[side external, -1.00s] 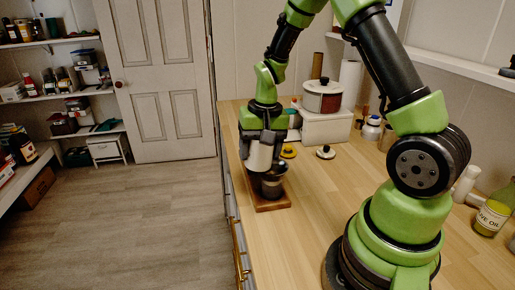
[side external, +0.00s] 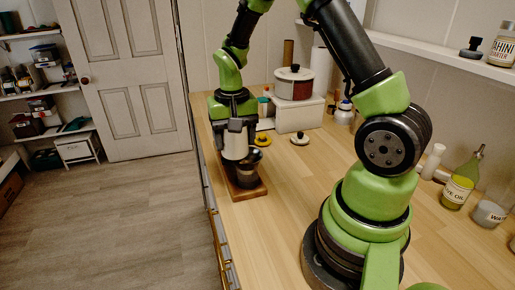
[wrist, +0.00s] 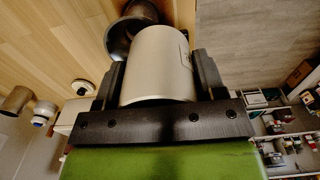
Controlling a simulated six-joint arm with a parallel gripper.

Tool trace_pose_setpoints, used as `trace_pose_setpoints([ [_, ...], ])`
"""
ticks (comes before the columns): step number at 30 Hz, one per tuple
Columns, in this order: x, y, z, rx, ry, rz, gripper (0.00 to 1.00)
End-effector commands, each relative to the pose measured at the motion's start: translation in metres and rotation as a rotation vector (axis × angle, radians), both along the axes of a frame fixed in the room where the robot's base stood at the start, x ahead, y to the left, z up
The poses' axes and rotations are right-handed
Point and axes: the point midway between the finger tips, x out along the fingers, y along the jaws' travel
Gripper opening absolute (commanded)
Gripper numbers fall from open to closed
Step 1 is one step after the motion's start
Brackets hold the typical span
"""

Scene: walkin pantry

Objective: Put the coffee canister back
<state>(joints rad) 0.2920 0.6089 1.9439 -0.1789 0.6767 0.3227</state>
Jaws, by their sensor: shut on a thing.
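My gripper (side external: 235,138) is shut on a pale grey cylindrical canister (wrist: 158,68), one finger on either side of it. The canister also shows in the side view (side external: 236,147), hanging below the gripper's palm. No readable label shows on it. A dark metal vessel with a wide rim (side external: 247,177) stands on a small wooden board (side external: 247,194) near the counter's left edge. The canister is just above and left of the vessel in the side view, partly in front of it. I cannot tell whether they touch. The vessel's rim shows behind the canister in the wrist view (wrist: 118,38).
A red and white pot (side external: 294,88) sits on a white box (side external: 297,118) at the back. A yellow ring-shaped item (side external: 262,141) and a round lid-like item (side external: 299,139) lie before it. Jars line the right side. The middle of the counter (side external: 310,180) is clear.

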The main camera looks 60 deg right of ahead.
Motion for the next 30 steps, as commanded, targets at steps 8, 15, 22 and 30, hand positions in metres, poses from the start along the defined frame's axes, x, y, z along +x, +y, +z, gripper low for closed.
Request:
trace_pose_setpoints([
  [8,0.001,0.0,0.041,-0.002,-0.008,0.002,0.32],
  [15,-0.005,-0.046,0.045,-0.001,-0.003,-0.01,0.32],
  [22,-0.028,-0.118,0.044,-0.003,-0.004,-0.013,0.32],
  [30,-0.065,-0.178,0.044,-0.006,-0.004,-0.008,0.32],
])
